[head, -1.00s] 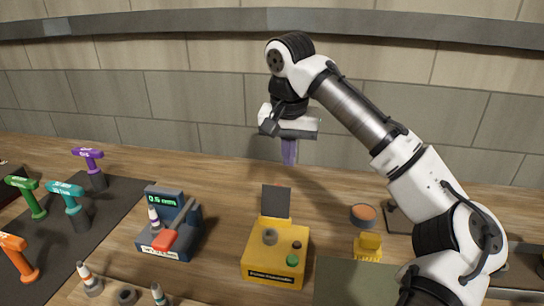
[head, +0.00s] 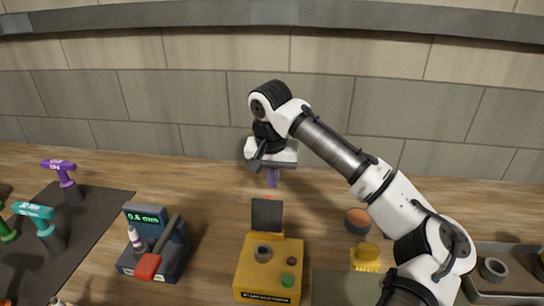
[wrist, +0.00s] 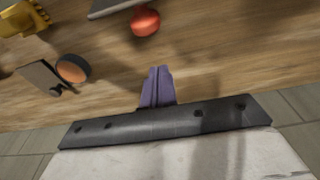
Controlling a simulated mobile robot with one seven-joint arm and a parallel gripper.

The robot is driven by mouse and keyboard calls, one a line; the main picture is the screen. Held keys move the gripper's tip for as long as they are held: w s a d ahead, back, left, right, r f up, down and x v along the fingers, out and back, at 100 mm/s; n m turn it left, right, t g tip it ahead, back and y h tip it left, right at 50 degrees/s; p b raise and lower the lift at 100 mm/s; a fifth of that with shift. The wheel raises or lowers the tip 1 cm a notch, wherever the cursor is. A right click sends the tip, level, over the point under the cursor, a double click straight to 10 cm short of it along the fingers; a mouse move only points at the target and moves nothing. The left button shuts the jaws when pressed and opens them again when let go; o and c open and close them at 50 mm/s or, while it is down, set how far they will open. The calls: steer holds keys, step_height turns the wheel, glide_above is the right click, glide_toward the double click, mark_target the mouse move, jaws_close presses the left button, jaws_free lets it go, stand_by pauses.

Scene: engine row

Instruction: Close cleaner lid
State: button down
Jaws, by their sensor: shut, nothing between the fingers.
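The cleaner (head: 265,288) is a yellow box on the bench in the head view, with round fittings and a green button on top. Its dark flat lid (head: 267,214) stands upright at the back of the box, open. A bit of red shows just above the lid's top edge. In the wrist view, part of a grey plate, probably the lid (wrist: 112,8), shows at the top edge with a red knob (wrist: 145,20) beside it. My gripper (head: 272,178) is above and behind the lid, apart from it. Its purple fingers (wrist: 157,86) are shut and empty.
A gauge with a red handle (head: 150,266) stands left of the cleaner. A round orange-topped pot (head: 357,222) and a yellow block (head: 366,257) stand to the right. A grey tray (head: 500,290) is far right. The wall (head: 200,145) lies behind the bench.

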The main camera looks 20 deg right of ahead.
mark_target(268, 212)
steer(key=s, duration=0.1)
steer(key=s+a+p, duration=0.1)
steer(key=s, duration=0.1)
steer(key=shift+s+a+r+p, duration=0.2)
steer(key=shift+s+a+p, duration=0.05)
steer(key=shift+a+p, duration=0.05)
steer(key=shift+w+f+t+b, duration=0.1)
steer(key=shift+f+t+b, duration=0.15)
steer(key=shift+b, duration=0.3)
